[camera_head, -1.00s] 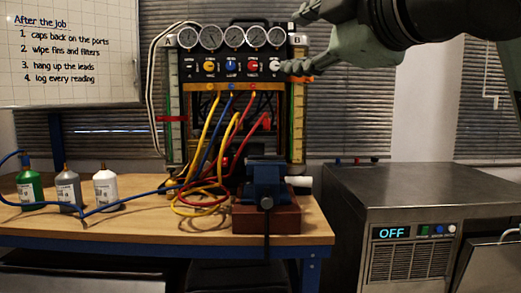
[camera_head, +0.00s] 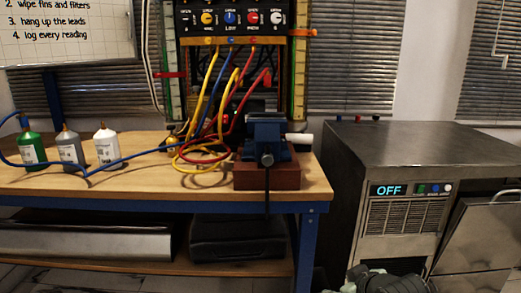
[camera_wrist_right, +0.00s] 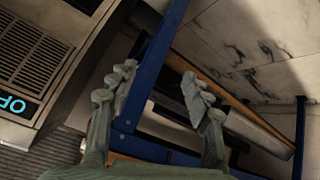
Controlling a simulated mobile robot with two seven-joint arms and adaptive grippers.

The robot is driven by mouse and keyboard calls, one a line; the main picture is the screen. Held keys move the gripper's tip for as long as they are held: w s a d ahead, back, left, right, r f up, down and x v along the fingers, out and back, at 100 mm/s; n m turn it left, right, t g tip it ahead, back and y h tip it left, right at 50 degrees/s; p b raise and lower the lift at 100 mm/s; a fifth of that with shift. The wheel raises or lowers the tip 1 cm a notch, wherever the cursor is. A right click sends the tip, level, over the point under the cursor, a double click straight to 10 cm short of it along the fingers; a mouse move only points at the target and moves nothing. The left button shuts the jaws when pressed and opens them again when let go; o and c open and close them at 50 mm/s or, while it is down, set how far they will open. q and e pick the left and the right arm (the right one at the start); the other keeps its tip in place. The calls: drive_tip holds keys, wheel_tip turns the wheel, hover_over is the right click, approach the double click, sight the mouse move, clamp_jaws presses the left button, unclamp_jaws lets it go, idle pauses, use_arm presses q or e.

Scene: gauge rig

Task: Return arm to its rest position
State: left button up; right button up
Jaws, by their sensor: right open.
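My right gripper (camera_wrist_right: 158,84) is open in the right wrist view, with nothing between its two grey-green jointed fingers. Behind the fingers are a blue table leg and the floor. In the head view, a grey-green part of my right arm or hand (camera_head: 378,281) shows at the bottom edge, low in front of the metal machine. Its fingers cannot be made out there. My left gripper is not in view.
The metal machine (camera_head: 345,165) reading OFF stands at right, its front door (camera_head: 480,232) ajar. The wooden bench (camera_head: 105,182) carries a blue vise (camera_head: 266,140), several hoses, bottles (camera_head: 106,146) and the gauge panel (camera_head: 268,30). A black case (camera_head: 238,238) lies on the lower shelf.

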use_arm(q)
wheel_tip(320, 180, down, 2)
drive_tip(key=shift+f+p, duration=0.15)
drive_tip(key=shift+p, duration=0.15)
use_arm(e)
drive_tip(key=s+d+f+m+g+h, duration=0.1)
drive_tip(key=s+d+f+g, duration=0.2)
drive_tip(key=s+f, duration=0.8)
drive_tip(key=s+d+f+m+g+h, duration=0.1)
drive_tip(key=s+d+f, duration=0.4)
drive_tip(key=s+f, duration=0.5)
drive_tip(key=s+m+g, duration=0.1)
drive_tip(key=s, duration=0.2)
drive_tip(key=shift+s+d+f+m+g, duration=0.2)
drive_tip(key=shift+s+f+m+g, duration=0.1)
drive_tip(key=shift+f+g, duration=0.1)
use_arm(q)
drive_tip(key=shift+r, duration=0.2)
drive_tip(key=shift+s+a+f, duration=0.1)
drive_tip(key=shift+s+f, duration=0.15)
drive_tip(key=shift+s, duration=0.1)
use_arm(e)
drive_tip(key=shift+w, duration=0.1)
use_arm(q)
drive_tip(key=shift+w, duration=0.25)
